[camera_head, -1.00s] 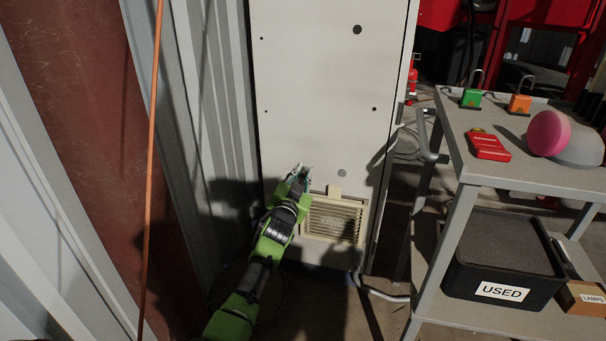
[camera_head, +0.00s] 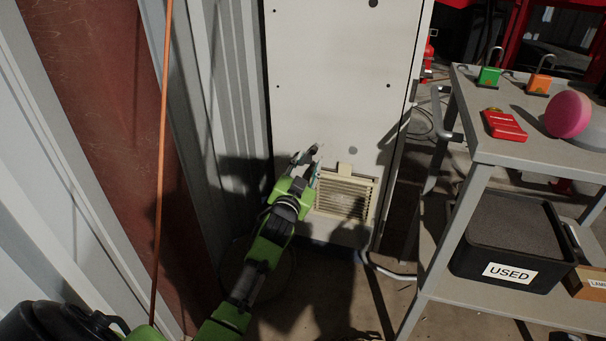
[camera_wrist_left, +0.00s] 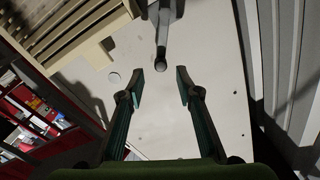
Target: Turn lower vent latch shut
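The beige louvred vent (camera_head: 345,197) sits low on the pale cabinet door, with a small tab (camera_head: 346,169) on its top edge. My left gripper (camera_head: 317,159) is at the vent's upper left corner, fingers apart. In the left wrist view my left gripper (camera_wrist_left: 161,88) is open with nothing between its pads. A dark grey lever with a rounded end (camera_wrist_left: 160,58), seemingly the latch, lies just ahead of the gap, roughly centred; I cannot tell if it touches. In the head view the gripper hides the latch. My right gripper is not in view.
The tall cabinet (camera_head: 335,70) has a corrugated metal wall (camera_head: 215,100) close on its left. A grey cart (camera_head: 535,150) stands to the right, with a black bin labelled USED (camera_head: 510,245) on its lower shelf. An orange cable (camera_head: 162,130) hangs at the left.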

